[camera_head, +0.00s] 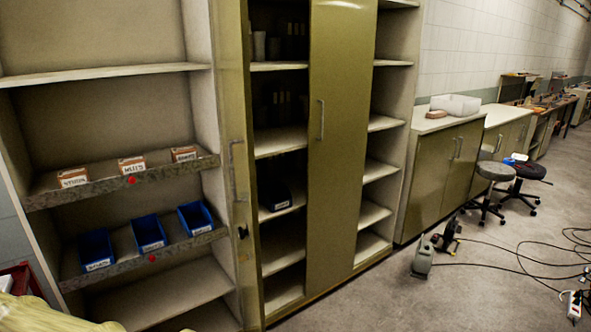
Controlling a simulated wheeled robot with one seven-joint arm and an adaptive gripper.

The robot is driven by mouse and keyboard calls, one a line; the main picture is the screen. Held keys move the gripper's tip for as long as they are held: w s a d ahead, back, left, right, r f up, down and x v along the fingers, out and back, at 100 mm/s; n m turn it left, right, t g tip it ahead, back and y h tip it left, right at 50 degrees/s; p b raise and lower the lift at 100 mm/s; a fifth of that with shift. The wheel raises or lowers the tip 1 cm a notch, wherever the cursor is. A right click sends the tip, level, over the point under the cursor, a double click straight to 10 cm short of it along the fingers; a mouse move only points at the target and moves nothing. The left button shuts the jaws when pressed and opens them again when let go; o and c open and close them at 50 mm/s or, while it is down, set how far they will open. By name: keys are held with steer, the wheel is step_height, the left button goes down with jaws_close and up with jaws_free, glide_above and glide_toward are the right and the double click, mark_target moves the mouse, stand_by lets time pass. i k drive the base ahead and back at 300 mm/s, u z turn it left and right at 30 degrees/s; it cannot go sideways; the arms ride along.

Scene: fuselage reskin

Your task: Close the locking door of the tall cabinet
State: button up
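The tall cabinet (288,142) is olive-green with pale shelves inside. Its locking door (236,85) stands at the left of the opening, swung out and seen at a steep angle. This door has a long vertical handle (233,170) and a small black lock or key (243,232) below it. Behind it the left bay is open, with a dark bin (277,196) on one shelf. Another tall door panel (337,150) with a handle (321,119) stands in front of the cabinet's middle. My gripper is not in view.
An open shelf unit (110,72) at the left holds small labelled boxes (132,165) and blue bins (149,233). Low cabinets (440,170) and stools (496,172) stand at the right. Cables (520,265) and small devices (423,260) lie on the floor, otherwise partly clear.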

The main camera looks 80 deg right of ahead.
mark_target(230, 17)
steer(key=z, duration=2.25)
steer(key=i, duration=0.55)
